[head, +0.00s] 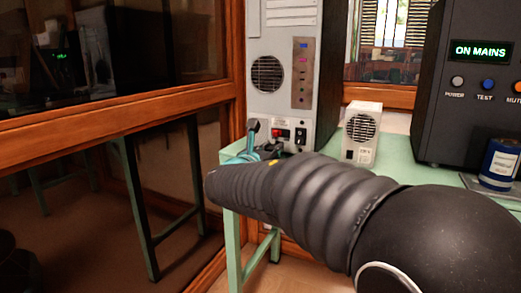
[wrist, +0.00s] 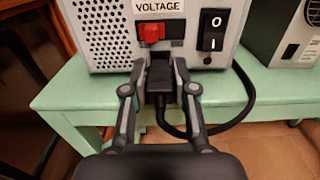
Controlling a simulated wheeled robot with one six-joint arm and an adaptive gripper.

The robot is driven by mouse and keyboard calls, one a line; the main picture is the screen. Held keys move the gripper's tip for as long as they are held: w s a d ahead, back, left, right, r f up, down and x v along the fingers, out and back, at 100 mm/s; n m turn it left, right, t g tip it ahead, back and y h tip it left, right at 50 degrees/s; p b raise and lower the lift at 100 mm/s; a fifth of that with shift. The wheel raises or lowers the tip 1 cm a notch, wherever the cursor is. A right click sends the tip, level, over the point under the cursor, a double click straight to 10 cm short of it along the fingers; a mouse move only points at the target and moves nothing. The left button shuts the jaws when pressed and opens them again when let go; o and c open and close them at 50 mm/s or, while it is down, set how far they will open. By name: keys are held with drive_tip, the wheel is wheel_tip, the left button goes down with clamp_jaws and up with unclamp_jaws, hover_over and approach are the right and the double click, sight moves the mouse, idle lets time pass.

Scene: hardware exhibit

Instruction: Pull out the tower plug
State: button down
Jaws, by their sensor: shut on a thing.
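The tower (head: 280,60) is a tall grey and black case with its back panel towards me. In the wrist view its panel (wrist: 100,35) has a fan grille, a red voltage switch (wrist: 152,33) and a black rocker switch (wrist: 211,30). The black tower plug (wrist: 160,82) is at the panel below the red switch, with a black cable (wrist: 238,118) curving to the right. My gripper (wrist: 160,73) is shut on the plug, one finger each side. It also shows in the head view (head: 264,146), mostly behind my arm. I cannot tell how deep the plug sits in its socket.
The tower stands on a green table (head: 398,160). A small white unit with a fan (head: 361,133) stands to its right, then a black cabinet (head: 475,100) and a blue can (head: 498,165). A wood-framed glass partition (head: 120,125) is close on the left.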

drive_tip(key=c, duration=0.9)
unclamp_jaws()
drive_tip(key=v, duration=1.2)
drive_tip(key=shift+m, duration=0.3)
